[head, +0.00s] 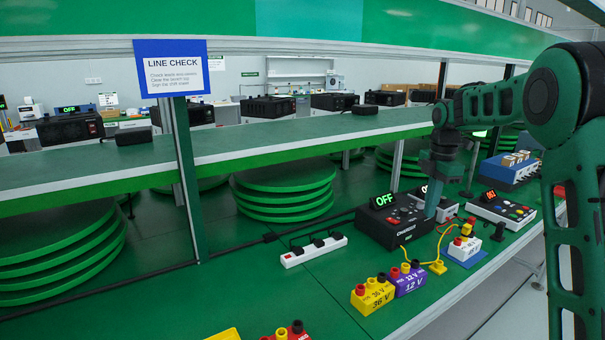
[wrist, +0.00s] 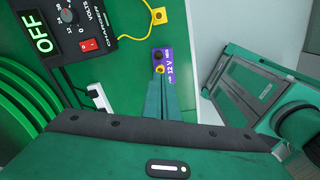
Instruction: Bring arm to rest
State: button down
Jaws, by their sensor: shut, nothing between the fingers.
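My arm reaches in from the right in the head view. My gripper (head: 432,208) hangs pointing down in front of the black charger (head: 393,225), whose display reads OFF. In the wrist view my gripper (wrist: 160,82) is shut with nothing in it. Its fingertips overlap the purple 12 V block (wrist: 168,56) in that view; I cannot tell the gap between them. The charger (wrist: 88,18) shows at the upper left there, with a red switch and a dial. In the head view the purple 12 V block (head: 409,283) stands beside the yellow 36 V block (head: 372,298).
A white power strip (head: 314,250) lies left of the charger. A white block on a blue pad (head: 464,252) and a yellow cable (head: 437,266) lie to its right. A shelf (head: 230,150) and a LINE CHECK sign (head: 172,68) stand above the green bench.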

jog(key=s+d+r+m, duration=0.1)
jog(key=s+d+m, duration=0.2)
jog(key=s+m, duration=0.6)
jog(key=s+d+r+m, duration=0.1)
jog(key=s+d+m, duration=0.25)
jog(key=s, duration=0.95)
jog(key=s+f+m, duration=0.3)
jog(key=s+m, duration=0.4)
jog(key=s, duration=0.4)
jog(key=s+a+f+m, duration=0.1)
jog(key=s+f+m, duration=0.3)
jog(key=s+m, duration=0.3)
jog(key=s, duration=0.5)
jog(key=shift+s+f+g, duration=0.15)
jog(key=shift+f+g, duration=0.15)
jog(key=shift+w+f, duration=0.25)
jog(key=shift+w, duration=0.4)
